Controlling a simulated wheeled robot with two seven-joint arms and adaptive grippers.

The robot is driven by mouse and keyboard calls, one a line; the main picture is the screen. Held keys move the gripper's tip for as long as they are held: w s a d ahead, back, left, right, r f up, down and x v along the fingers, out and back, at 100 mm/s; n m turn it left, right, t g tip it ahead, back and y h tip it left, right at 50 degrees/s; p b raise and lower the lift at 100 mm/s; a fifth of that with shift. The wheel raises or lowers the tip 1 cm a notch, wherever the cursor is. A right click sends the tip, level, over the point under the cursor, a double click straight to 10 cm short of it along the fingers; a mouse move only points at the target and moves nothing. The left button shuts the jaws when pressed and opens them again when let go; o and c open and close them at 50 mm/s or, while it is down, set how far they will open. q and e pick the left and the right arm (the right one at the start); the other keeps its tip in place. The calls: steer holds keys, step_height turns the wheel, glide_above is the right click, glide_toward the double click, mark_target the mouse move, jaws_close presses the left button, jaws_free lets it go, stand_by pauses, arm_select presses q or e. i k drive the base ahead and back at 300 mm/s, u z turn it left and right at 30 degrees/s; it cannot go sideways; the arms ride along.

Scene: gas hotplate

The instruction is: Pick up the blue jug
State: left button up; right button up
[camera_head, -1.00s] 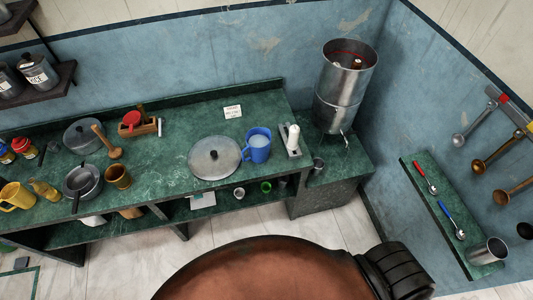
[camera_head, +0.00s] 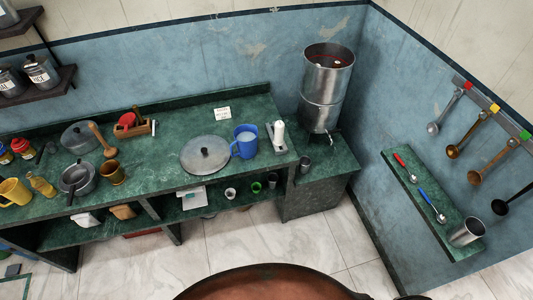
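The blue jug (camera_head: 244,142) stands upright on the green counter (camera_head: 183,117), near its right end. Its handle points to the left and something pale shows inside it. A round grey metal lid (camera_head: 205,155) lies just left of the jug. Neither of my grippers is in view, so I cannot see their state.
A white object in a small holder (camera_head: 279,136) stands right of the jug. A tall metal urn (camera_head: 326,88) stands further right. A green wall shelf (camera_head: 422,201) holds spoons and a metal cup (camera_head: 466,232).

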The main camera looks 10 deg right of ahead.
mark_target(245, 135)
steer(key=z, duration=0.2)
steer(key=k, duration=0.5)
steer(key=u, duration=0.55)
steer(key=i, duration=1.5)
steer(key=z, duration=0.45)
